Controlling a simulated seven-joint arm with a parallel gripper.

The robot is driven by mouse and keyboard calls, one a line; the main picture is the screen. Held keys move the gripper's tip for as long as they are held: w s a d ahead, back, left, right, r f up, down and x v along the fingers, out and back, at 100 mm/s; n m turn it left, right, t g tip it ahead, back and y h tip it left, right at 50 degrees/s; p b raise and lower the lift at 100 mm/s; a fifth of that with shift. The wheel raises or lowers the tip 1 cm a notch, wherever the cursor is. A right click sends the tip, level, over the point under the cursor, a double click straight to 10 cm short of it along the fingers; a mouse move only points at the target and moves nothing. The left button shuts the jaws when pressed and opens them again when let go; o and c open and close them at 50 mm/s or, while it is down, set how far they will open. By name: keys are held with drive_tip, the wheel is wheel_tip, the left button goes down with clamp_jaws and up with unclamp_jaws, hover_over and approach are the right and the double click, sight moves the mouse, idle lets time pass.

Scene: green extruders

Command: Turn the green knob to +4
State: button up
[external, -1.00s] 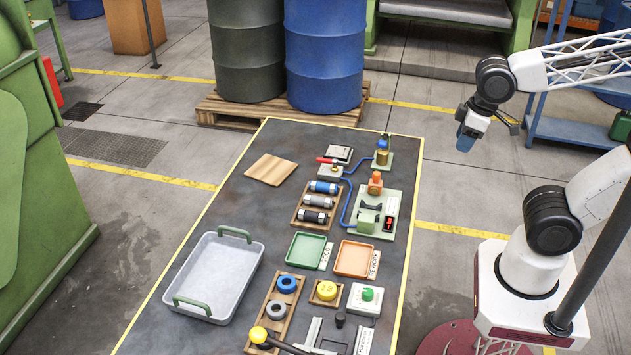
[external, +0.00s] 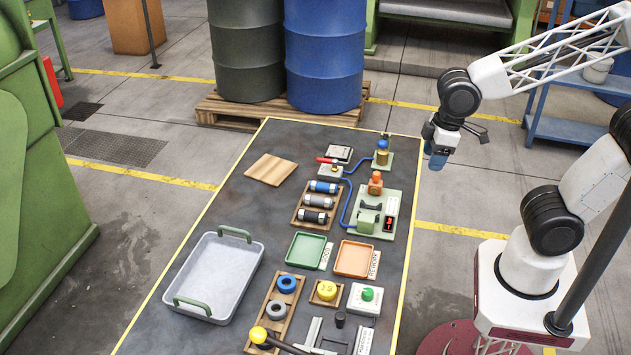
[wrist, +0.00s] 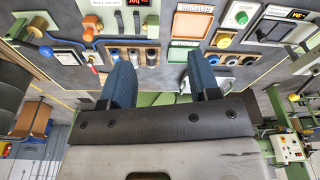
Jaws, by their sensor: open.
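The green knob (external: 367,294) sits on a small white box (external: 362,309) near the front right of the dark table. In the wrist view the green knob (wrist: 241,17) shows at the upper right, on its pale panel. My gripper (external: 437,160) hangs in the air just beyond the table's right edge, well behind the knob and apart from everything. In the wrist view its two blue fingers (wrist: 163,85) are spread with nothing between them. The knob's scale markings are too small to read.
Green (external: 306,250) and orange (external: 354,259) trays lie behind. A yellow-ended lever (external: 259,335) is at the front. A grey tray (external: 216,275) fills the left side.

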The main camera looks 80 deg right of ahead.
drive_tip(key=w+a+f+n+g, duration=0.1)
drive_tip(key=w+a+f+n, duration=0.1)
drive_tip(key=w+a+f, duration=0.3)
drive_tip(key=w+a+f+n, duration=0.2)
drive_tip(key=w+a+f, duration=0.1)
drive_tip(key=a, duration=0.3)
drive_tip(key=n+g, duration=0.1)
drive_tip(key=n, duration=0.3)
hover_over(368, 291)
wheel_tip(368, 291, down, 10)
drive_tip(key=shift+w+d+r, duration=0.1)
drive_tip(key=shift+f, duration=3.9)
drive_tip(key=c, duration=0.9)
